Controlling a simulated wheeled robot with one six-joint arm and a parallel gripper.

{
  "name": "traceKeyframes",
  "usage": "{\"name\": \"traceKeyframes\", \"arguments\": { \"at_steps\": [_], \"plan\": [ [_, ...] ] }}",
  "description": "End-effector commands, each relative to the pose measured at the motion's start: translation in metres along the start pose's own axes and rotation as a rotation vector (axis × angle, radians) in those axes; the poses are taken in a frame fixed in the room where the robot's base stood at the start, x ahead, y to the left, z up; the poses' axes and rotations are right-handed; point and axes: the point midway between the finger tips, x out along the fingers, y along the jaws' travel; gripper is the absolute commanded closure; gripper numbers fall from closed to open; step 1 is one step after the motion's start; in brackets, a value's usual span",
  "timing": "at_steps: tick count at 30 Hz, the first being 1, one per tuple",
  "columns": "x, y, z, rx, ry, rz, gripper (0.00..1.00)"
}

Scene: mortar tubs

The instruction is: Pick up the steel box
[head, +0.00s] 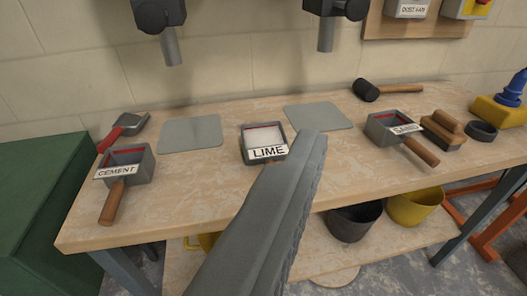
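Three small grey metal-looking boxes with white labels stand on the wooden bench; which one is the steel box I cannot tell. The CEMENT box (141,159) is at the left, with a wooden handle towards the front edge. The box at the right (381,131) has a partly readable label and a wooden handle. My gripper (307,148) shows as a long grey shape rising from the bottom, its tip just right of the LIME box in the picture. Whether it is open is unclear.
The bench (200,185) carries two flat grey plates (190,133) (318,117), a red-handled trowel-like tool (121,130), a black mallet (367,91) and a wooden brush or float (443,128). Two dark dispensers (158,14) (335,10) hang above. Buckets (354,222) (413,206) stand below.

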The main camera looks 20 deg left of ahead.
Motion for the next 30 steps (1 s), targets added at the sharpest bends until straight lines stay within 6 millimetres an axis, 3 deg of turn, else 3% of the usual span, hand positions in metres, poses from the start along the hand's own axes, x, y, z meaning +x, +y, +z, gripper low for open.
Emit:
{"name": "traceKeyframes", "arguments": {
  "at_steps": [1, 4, 5, 16, 30],
  "plan": [
    [0.006, -0.001, 0.000, -0.004, -0.017, -0.004, 0.21],
    [0.023, -0.005, 0.000, -0.016, -0.072, -0.016, 0.01],
    [0.029, -0.007, 0.000, -0.022, -0.093, -0.022, 0.00],
    [0.117, -0.037, 0.013, -0.114, -0.402, -0.119, 0.00],
    [0.218, -0.094, 0.052, -0.244, -0.780, -0.303, 0.00]
  ]
}}
